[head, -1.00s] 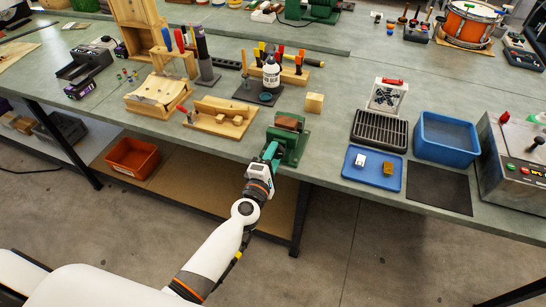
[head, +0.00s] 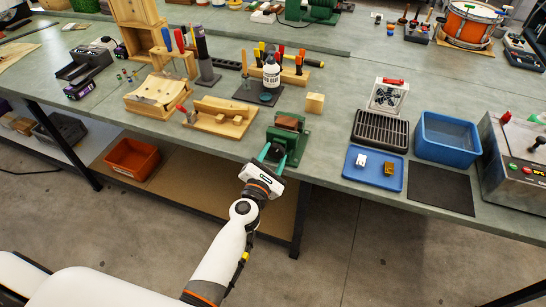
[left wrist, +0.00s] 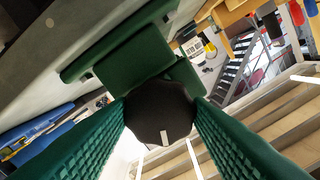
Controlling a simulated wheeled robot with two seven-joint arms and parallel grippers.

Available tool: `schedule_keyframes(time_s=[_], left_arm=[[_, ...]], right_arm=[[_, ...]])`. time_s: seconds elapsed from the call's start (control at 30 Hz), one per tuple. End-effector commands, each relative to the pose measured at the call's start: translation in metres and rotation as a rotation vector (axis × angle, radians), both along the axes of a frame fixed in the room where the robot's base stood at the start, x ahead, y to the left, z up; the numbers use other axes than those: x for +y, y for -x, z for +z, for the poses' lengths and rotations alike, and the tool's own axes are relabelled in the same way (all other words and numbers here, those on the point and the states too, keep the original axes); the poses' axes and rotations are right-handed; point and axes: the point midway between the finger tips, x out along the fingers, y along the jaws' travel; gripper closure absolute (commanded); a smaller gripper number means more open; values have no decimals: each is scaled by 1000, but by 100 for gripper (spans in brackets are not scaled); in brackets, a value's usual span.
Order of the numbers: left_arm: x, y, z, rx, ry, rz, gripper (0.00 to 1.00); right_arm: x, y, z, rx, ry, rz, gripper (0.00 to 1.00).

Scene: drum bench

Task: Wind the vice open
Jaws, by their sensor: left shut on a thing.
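The green vice (head: 291,136) stands at the front edge of the bench, with a brown piece at its top. It also shows in the left wrist view (left wrist: 135,55), above the fingers. My left gripper (head: 272,154) is at the front of the vice. Its green fingers (left wrist: 160,118) are shut on a dark round knob (left wrist: 160,110) with a white mark, on the vice's front. The gap between the vice jaws cannot be made out. My right gripper is not in view.
A blue tray (head: 355,177) and a dark grille (head: 380,130) lie to the right. An orange bin (head: 131,158) sits on the lower shelf.

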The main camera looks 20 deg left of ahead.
Motion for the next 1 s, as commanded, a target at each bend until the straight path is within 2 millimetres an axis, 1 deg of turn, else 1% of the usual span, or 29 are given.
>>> schedule_keyframes(time_s=[0.23,0.7,0.73,0.8,0.87,1.0], left_arm=[[1,-1,3,-3,68,2,77],[1,-2,3,-4,80,1,77],[1,-2,4,-4,80,1,53],[1,-2,3,-4,80,1,42],[1,-1,3,-3,80,1,33],[0,-1,2,-1,79,1,33]], right_arm=[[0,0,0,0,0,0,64],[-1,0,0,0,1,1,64],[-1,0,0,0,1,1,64],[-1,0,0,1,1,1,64],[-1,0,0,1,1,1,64],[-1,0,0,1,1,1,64]])
